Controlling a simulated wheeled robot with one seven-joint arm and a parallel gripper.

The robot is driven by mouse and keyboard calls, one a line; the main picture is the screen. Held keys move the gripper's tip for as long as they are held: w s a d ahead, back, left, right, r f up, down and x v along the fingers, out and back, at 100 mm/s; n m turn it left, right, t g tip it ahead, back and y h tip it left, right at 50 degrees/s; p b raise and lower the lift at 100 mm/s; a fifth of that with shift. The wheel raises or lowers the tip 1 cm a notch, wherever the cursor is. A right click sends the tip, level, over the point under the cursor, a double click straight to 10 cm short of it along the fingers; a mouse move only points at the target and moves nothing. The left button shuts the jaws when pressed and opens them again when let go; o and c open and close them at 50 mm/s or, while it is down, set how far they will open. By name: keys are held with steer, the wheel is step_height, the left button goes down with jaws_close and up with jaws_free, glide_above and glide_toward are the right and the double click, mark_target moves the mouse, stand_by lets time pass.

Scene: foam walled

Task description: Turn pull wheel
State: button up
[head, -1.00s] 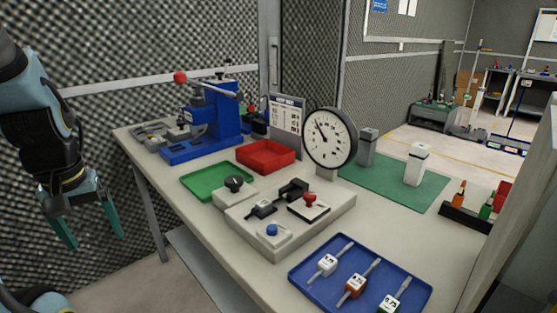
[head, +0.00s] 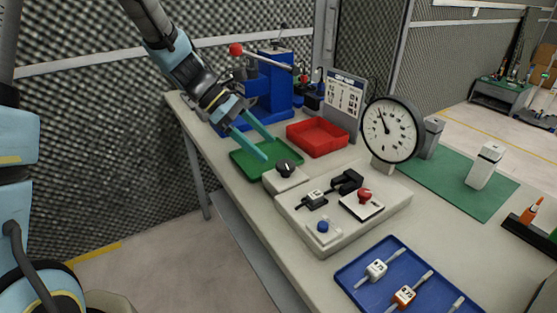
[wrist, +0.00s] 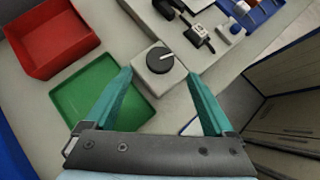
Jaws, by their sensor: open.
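The likely pull wheel is a round black knob (head: 286,167) with a pale pointer line, on a small light-grey block (head: 285,180) at the table's front edge. It also shows in the wrist view (wrist: 159,60), just beyond my fingertips and between them. My gripper (head: 265,149) is open and empty, with teal fingers over the green tray, up and left of the knob. In the wrist view my gripper (wrist: 160,75) has its fingers spread wide, apart from the knob. A red mushroom knob (head: 365,195) sits on a white plate on the grey fixture beside it.
A green tray (head: 240,160) and a red bin (head: 318,137) lie behind the knob. A round dial gauge (head: 390,130) stands to the right. The grey fixture (head: 325,240) and a blue tray (head: 350,272) with labelled pieces are in front. A blue press (head: 270,100) stands at the back.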

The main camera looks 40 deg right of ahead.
mark_target(283, 164)
steer(key=p+x, duration=0.1)
steer(key=x, duration=0.6)
steer(key=shift+s+d+f, duration=0.15)
steer(key=shift+s+f, duration=0.05)
steer(key=shift+f, duration=0.05)
